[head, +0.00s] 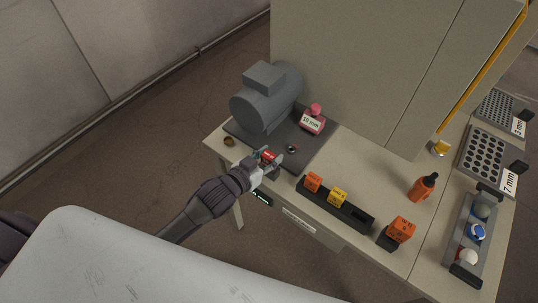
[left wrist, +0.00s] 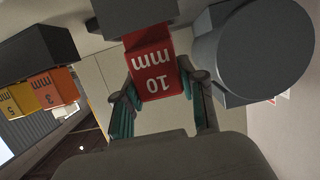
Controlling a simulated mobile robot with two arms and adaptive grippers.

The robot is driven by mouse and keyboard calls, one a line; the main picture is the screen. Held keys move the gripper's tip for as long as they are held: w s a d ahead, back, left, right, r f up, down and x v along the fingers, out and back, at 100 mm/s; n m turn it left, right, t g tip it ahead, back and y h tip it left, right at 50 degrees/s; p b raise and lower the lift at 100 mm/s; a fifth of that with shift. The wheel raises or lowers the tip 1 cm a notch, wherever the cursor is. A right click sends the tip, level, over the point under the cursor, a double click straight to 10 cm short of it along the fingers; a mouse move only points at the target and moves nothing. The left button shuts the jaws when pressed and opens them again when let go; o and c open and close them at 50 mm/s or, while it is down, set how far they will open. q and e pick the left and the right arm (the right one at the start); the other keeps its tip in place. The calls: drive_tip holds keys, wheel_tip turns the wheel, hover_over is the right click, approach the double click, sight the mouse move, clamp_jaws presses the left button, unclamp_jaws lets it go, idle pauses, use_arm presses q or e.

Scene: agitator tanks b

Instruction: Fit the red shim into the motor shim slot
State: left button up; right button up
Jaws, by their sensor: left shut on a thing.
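The red shim (head: 267,156), marked 10 mm, is between the fingers of my left gripper (head: 270,161) at the front edge of the motor's base plate. In the left wrist view the red shim (left wrist: 155,72) fills the gap between both fingers, its lettering upside down, and a dark grey block (left wrist: 148,14) meets its upper end. The grey motor (head: 268,100) stands on a dark plate (head: 308,152) behind the gripper. I cannot make out the motor shim slot, nor whether the shim is in it. My right gripper is out of view.
A black rack (head: 355,213) holds an orange shim (head: 313,182) and a yellow shim (head: 338,196). An orange block (head: 401,229), an orange bottle (head: 422,188) and trays are farther right.

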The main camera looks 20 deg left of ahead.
use_arm(q)
drive_tip(key=shift+f+b, duration=0.3)
drive_tip(key=shift+f, duration=0.3)
drive_tip(key=o, duration=1.2)
drive_tip(key=shift+r, duration=0.1)
drive_tip(key=shift+o, duration=0.2)
drive_tip(key=shift+s, duration=0.1)
drive_tip(key=v, duration=1.2)
drive_tip(key=s+a+f+n+g+y, duration=0.1)
drive_tip(key=s+a+f+g, duration=0.1)
drive_tip(key=f, duration=0.7)
drive_tip(key=s+a+f+g+y, duration=0.1)
drive_tip(key=s+a+f+y, duration=0.15)
drive_tip(key=f, duration=0.65)
drive_tip(key=s+a+f+n+g+y, duration=0.1)
drive_tip(key=s+a+f+g, duration=0.15)
drive_tip(key=f, duration=0.65)
drive_tip(key=s+d+f+g, duration=0.1)
drive_tip(key=s+f+g, duration=0.2)
drive_tip(key=s+f, duration=0.6)
drive_tip(key=s+d+f+g, duration=0.1)
drive_tip(key=s+f+g, duration=0.3)
drive_tip(key=s+f, duration=0.5)
drive_tip(key=s, duration=0.7)
drive_tip(key=shift+s+d, duration=0.15)
drive_tip(key=shift+s, duration=0.05)
